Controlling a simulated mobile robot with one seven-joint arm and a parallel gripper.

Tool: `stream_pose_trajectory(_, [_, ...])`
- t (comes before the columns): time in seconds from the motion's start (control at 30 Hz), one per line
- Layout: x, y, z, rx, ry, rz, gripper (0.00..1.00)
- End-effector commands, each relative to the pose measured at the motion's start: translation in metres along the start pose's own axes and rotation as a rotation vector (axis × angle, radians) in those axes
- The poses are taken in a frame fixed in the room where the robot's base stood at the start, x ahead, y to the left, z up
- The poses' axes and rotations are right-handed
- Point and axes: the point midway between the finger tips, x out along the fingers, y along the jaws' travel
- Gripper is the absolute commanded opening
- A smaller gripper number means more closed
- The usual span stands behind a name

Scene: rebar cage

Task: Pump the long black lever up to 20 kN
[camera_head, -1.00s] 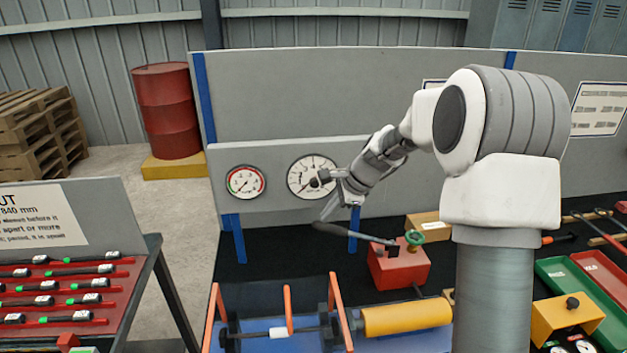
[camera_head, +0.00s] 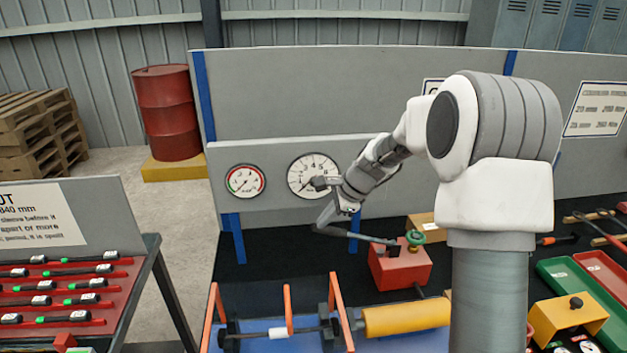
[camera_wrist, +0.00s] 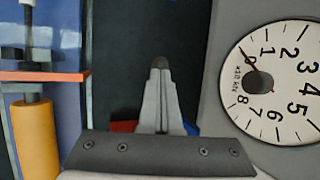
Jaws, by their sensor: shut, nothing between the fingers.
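The long black lever (camera_head: 345,233) slopes from the red pump (camera_head: 400,268) out to the left, its free end lower-left of my wrist. My gripper (camera_head: 322,222) is shut, its fingertips at the lever's free end; I cannot tell if they touch it. In the wrist view the shut grey fingers (camera_wrist: 160,66) show with a dark tip, and nothing is held between them. The large white gauge (camera_head: 307,174) is on the grey panel; in the wrist view its dial (camera_wrist: 285,110) reads in x10 kN, with the needle (camera_wrist: 247,52) near the low end, between 0 and 1.
A smaller gauge (camera_head: 245,181) is left of the large one. A green-topped knob (camera_head: 415,238) sits on the pump. Green and red trays (camera_head: 575,292) lie to the right.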

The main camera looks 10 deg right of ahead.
Motion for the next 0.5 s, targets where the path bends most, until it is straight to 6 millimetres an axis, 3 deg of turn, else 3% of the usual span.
stream_pose_trajectory(0.5, [0.0101,0.0041,-0.0006,0.0,0.0,0.001,0.0])
